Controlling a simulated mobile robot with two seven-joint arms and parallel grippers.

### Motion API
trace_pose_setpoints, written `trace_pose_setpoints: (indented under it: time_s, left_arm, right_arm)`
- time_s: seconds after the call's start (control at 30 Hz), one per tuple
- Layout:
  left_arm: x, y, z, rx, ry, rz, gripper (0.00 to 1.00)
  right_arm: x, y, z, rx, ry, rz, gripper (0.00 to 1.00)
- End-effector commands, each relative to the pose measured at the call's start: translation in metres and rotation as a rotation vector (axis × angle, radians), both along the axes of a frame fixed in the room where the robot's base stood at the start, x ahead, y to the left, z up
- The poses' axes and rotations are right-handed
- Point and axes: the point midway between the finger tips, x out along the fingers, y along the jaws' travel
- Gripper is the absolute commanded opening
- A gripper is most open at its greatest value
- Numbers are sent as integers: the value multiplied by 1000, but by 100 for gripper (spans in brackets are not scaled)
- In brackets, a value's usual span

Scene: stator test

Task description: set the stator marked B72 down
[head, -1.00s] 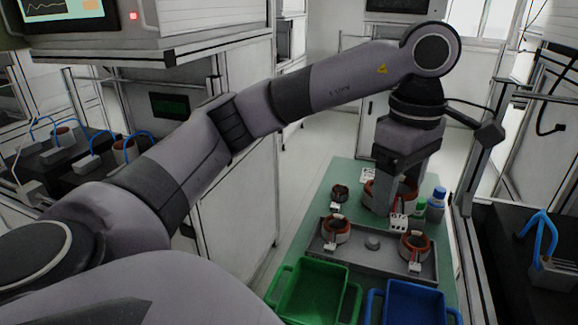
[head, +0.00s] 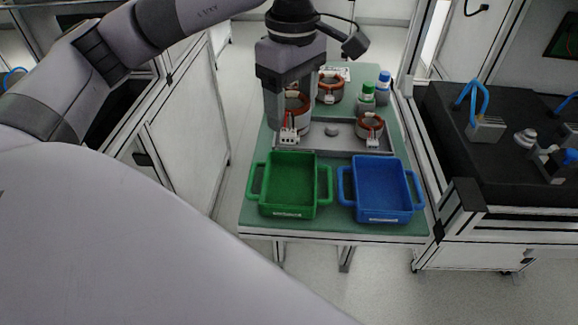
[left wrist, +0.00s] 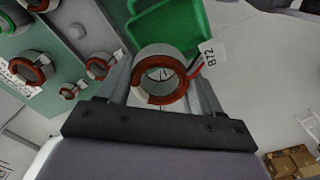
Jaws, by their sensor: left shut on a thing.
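My left gripper (head: 284,114) is shut on a stator, a grey ring with copper-red windings. In the left wrist view the stator (left wrist: 160,75) sits between the two fingers, and its white tag (left wrist: 210,60) reads B72. In the head view this stator (head: 296,103) shows partly beside a finger, above the left part of the grey tray (head: 340,150). The exact gap below it cannot be told. My right gripper is not in view.
Another stator (head: 370,127) stands at the tray's right, and one (head: 330,88) stands behind the tray. A green bin (head: 290,210) and a blue bin (head: 383,213) stand in front. Bottles (head: 367,95) stand at the back right. A small stator (left wrist: 68,90) shows in the wrist view.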

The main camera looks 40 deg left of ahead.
Motion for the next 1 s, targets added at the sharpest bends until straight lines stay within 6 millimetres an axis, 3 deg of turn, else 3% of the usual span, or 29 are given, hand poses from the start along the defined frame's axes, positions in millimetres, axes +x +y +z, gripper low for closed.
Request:
trace_pose_setpoints:
  time_s: [0.2,0.33,0.57,0.8,1.0]
  left_arm:
    - [-1,1,-57,0,2,1,14]
    - [-1,0,-84,-1,1,0,14]
    - [0,0,-105,-1,-1,1,14]
    - [0,0,-138,-2,-1,1,14]
    - [0,0,-144,-1,-4,0,14]
  right_arm:
    - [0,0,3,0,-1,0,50]
    - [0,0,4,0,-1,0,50]
    - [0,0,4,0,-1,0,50]
    - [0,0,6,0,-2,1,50]
    - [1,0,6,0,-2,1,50]
